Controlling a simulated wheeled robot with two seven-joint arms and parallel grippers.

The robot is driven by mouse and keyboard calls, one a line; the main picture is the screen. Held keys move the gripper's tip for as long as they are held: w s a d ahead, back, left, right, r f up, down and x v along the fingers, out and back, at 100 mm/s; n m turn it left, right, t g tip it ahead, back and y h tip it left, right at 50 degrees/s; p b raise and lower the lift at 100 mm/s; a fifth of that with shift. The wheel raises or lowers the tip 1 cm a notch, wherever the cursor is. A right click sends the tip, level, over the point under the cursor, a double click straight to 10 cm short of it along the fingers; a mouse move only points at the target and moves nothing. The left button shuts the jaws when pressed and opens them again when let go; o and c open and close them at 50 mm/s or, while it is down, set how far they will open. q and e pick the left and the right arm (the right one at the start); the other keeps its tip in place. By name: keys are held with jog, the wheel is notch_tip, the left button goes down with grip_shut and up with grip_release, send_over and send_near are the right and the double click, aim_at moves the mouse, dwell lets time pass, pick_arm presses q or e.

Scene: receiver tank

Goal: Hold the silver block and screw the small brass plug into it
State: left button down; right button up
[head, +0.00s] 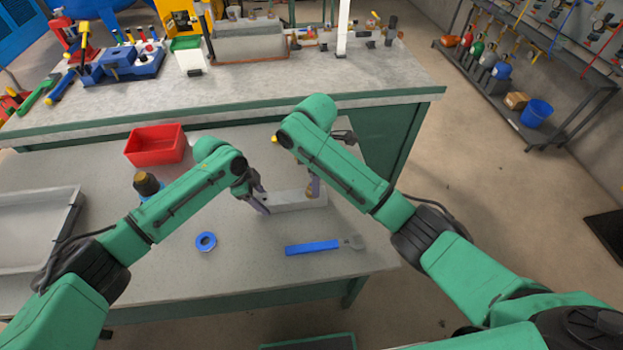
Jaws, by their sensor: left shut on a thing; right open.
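The silver block (290,200) lies on the grey worktable in the head view, right of the middle of the table. My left gripper (262,203) is shut on the block's left end. My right gripper (313,188) is open above the block's right end, pointing down. The small brass plug (310,194) shows as a brownish piece at the block's right end, by the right gripper's fingers. The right arm and fingers partly hide it, and I cannot tell how deep it sits in the block.
A red bin (155,146), a dark-capped container (147,184) and a grey tray (74,218) stand to the left. A cluttered bench (400,85) stands behind.

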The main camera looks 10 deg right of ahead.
pick_arm(q)
jog(key=shift+a, duration=0.1)
pick_arm(e)
jog(key=n, duration=0.6)
jog(key=shift+w+d, duration=0.1)
jog(key=shift+w, duration=0.1)
jog(key=n, duration=0.5)
jog(key=shift+n, duration=0.3)
jog(key=n, duration=0.5)
jog(key=shift+a+n, duration=0.2)
jog(key=shift+n, duration=0.1)
jog(key=n, duration=0.4)
jog(key=shift+a+n, duration=0.1)
jog(key=shift+n, duration=0.2)
jog(key=n, duration=0.5)
jog(key=shift+s+a, duration=0.1)
jog(key=shift+s, duration=0.05)
jog(key=shift+s+f, duration=0.1)
jog(key=shift+s, duration=0.05)
grip_shut()
